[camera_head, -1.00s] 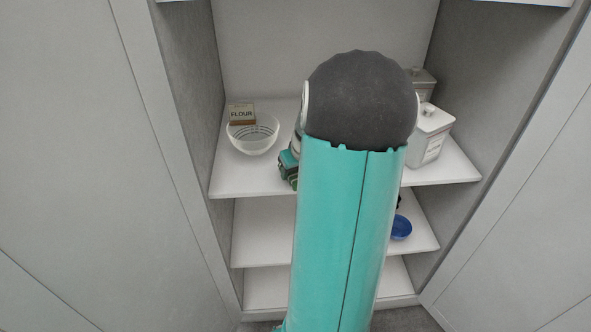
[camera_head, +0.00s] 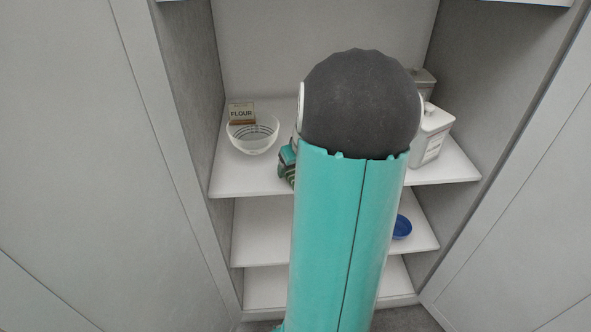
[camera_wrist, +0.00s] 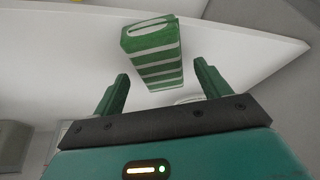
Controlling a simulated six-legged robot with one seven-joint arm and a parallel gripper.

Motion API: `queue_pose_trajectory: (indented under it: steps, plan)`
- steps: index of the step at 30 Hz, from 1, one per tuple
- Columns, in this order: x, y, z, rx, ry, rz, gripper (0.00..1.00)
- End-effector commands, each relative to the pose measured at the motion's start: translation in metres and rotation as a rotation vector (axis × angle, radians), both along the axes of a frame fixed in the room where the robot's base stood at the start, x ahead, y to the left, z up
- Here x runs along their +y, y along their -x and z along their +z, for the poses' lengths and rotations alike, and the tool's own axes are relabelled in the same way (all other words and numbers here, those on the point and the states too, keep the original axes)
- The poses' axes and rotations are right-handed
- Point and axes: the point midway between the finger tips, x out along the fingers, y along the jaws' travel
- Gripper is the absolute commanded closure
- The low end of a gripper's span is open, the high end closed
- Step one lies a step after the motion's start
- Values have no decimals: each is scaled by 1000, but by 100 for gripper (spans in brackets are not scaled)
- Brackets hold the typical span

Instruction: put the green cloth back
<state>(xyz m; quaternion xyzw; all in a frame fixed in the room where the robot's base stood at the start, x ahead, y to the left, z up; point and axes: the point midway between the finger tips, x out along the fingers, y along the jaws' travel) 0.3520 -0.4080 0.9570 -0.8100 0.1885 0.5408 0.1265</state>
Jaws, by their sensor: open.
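The green cloth (camera_wrist: 152,52), folded with white stripes, shows in the wrist view just beyond the fingertips, against a white shelf surface. My gripper (camera_wrist: 161,72) is open, with one finger on each side of the cloth's near end in the picture. I see no finger closed on it, and I cannot tell whether the near end lies between the fingers in depth. In the head view my teal arm and its dark round joint hide most of the gripper area. A small teal and dark green patch shows left of the arm, too small to tell apart.
A glass bowl (camera_head: 252,134) and a flour box (camera_head: 241,113) stand on the upper shelf's left. A white canister (camera_head: 430,135) and a grey canister (camera_head: 422,82) stand on its right. A blue dish (camera_head: 402,227) sits on the shelf below. Cabinet walls close in both sides.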

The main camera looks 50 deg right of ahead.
Motion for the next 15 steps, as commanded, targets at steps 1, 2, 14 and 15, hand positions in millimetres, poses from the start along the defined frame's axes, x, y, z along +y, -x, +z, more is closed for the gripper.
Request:
queue_pose_trajectory:
  steps: [1,2,14,15]
  plan:
    - [1,3,11,-2,6,-2,24]
    - [2,6,17,-1,5,-1,24]
    - [16,32,86,-1,3,1,24]
    - [16,33,89,0,3,1,24]
